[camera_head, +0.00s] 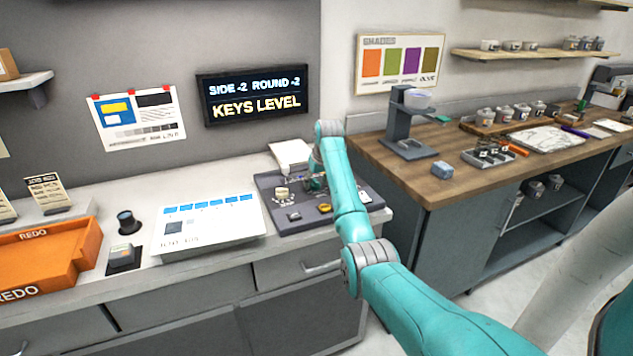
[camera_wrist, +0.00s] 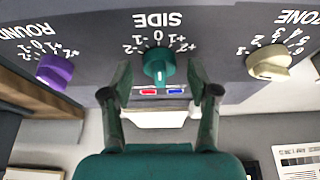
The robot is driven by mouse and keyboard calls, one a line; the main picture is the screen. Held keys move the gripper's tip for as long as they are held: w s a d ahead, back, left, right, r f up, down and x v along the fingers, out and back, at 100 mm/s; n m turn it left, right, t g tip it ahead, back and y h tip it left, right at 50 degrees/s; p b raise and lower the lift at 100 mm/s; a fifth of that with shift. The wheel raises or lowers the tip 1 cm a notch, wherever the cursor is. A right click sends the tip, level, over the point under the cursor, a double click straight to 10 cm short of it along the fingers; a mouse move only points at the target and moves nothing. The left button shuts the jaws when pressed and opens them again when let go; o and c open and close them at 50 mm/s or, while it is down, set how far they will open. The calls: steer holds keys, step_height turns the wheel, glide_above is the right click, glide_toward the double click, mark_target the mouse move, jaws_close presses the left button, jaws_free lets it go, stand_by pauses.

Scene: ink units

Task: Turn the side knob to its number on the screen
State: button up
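The screen (camera_head: 254,95) on the wall reads "SIDE -2 ROUND -2" and "KEYS LEVEL". The green side knob (camera_wrist: 158,66) is at the top middle of the wrist view, under an upside-down SIDE label with a scale from -2 to +2. I cannot tell which number its pointer marks. My gripper (camera_wrist: 160,76) is open, with one finger on each side of the side knob and gaps showing between. In the head view my arm largely hides the gripper and the side knob above the dark panel (camera_head: 290,226).
The purple ROUND knob (camera_wrist: 55,71) is left of the side knob, and the cream ZONE knob (camera_wrist: 269,63) is right of it. A white key unit (camera_head: 208,228) and an orange REDO tray (camera_head: 45,262) stand left of the panel. A wooden bench (camera_head: 440,188) is at right.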

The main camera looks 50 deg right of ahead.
steer(key=c, duration=1)
steer(key=shift+n, duration=0.3)
steer(key=n+y, duration=0.1)
steer(key=n, duration=0.1)
steer(key=shift+s+d+n, duration=0.1)
steer(key=shift+d+n, duration=0.05)
steer(key=shift+n, duration=0.15)
steer(key=n, duration=0.1)
steer(key=n+y, duration=0.1)
steer(key=n, duration=0.1)
steer(key=shift+d+n+t+y, duration=0.15)
steer(key=shift+n+t+y, duration=0.15)
steer(key=shift+t, duration=0.1)
steer(key=n+y, duration=0.1)
steer(key=n, duration=0.4)
steer(key=shift+d+g+y, duration=0.1)
steer(key=shift+g+y, duration=0.2)
steer(key=shift+y, duration=0.1)
steer(key=o, duration=1.2)
steer(key=shift+c, duration=0.2)
